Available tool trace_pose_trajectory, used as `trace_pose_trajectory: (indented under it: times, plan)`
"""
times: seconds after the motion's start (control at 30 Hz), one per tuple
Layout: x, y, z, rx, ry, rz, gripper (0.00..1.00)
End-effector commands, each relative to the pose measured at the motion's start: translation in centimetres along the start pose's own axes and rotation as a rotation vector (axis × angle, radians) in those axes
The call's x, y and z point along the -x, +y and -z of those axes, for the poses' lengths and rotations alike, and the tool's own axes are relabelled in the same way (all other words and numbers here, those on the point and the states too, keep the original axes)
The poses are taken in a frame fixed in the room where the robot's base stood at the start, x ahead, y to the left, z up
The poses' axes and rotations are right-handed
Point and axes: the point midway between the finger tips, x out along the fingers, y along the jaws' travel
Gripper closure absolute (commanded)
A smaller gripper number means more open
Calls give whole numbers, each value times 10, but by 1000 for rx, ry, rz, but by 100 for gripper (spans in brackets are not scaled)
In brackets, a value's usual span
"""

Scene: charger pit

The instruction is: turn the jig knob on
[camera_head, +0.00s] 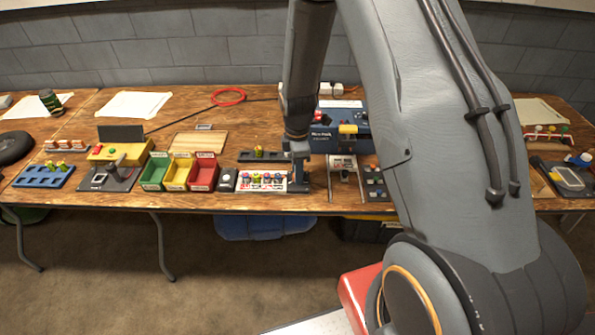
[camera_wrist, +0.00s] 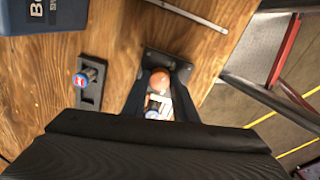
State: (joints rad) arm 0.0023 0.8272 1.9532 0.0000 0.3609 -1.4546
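My gripper (camera_wrist: 161,92) points down at the bench in the wrist view, its two dark fingers apart. A rounded orange knob-like piece (camera_wrist: 159,81) shows between the fingers, with a small white and blue part below it. I cannot tell whether the fingers touch it, or whether it is the jig knob. A dark plate (camera_wrist: 166,57) lies just beyond the fingertips. In the head view my gripper (camera_head: 298,178) is low over the bench, at the right end of a white rack (camera_head: 262,187) with several coloured cells. The fingertips are too small there to read.
A blue charger box (camera_head: 340,140) stands right of my gripper. Green, yellow and red bins (camera_head: 178,186) stand to the left. In the wrist view a dark holder (camera_wrist: 91,98) with a red and blue piece lies left of the fingers. The bench edge is at right.

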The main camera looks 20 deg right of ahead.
Motion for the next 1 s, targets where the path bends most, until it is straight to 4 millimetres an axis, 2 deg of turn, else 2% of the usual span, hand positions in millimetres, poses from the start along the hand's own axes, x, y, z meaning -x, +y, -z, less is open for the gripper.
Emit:
trace_pose_trajectory:
  times: [0.27, 0.47, 1.0]
  plan:
    - [0, 0, 0, -29, 0, 0, 96]
    - [0, 0, 0, -125, 0, 0, 96]
    - [0, 0, 0, -612, 0, 0, 96]
